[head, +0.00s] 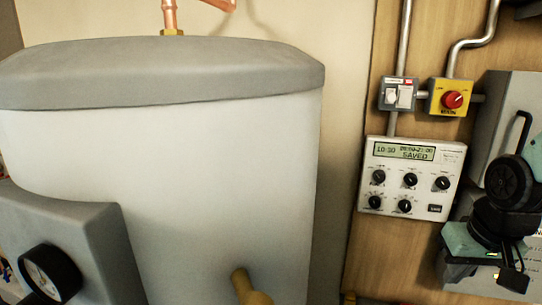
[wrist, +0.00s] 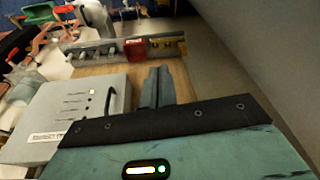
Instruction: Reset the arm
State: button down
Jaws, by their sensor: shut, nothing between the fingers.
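My gripper (head: 513,277) is at the right edge of the head view, low and to the right of the white control box. In the wrist view its dark fingers (wrist: 157,84) stand together, shut with nothing between them. My teal and black arm end shows beside a grey cabinet. The gripper appears apart from the control box (head: 452,158), whose display reads "SAVED".
A large white tank (head: 215,190) with a grey lid fills the left. A grey switch (head: 397,94) and a yellow box with a red knob (head: 449,98) sit on the wooden panel (head: 350,265). A grey handled cabinet (head: 502,112) stands close behind my arm.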

jog(key=s+a+f+n+g+b, duration=0.1)
jog(key=s+a+f+n+b, duration=0.3)
jog(key=s+a, duration=0.3)
jog(key=s+a+f+n+g+b, duration=0.2)
jog(key=s+a+f+n+b, duration=0.2)
jog(key=s+a, duration=0.4)
jog(key=a+n+b, duration=0.1)
jog(key=a, duration=0.2)
jog(key=shift+a+f+b, duration=0.15)
jog(key=shift+f+b, duration=0.2)
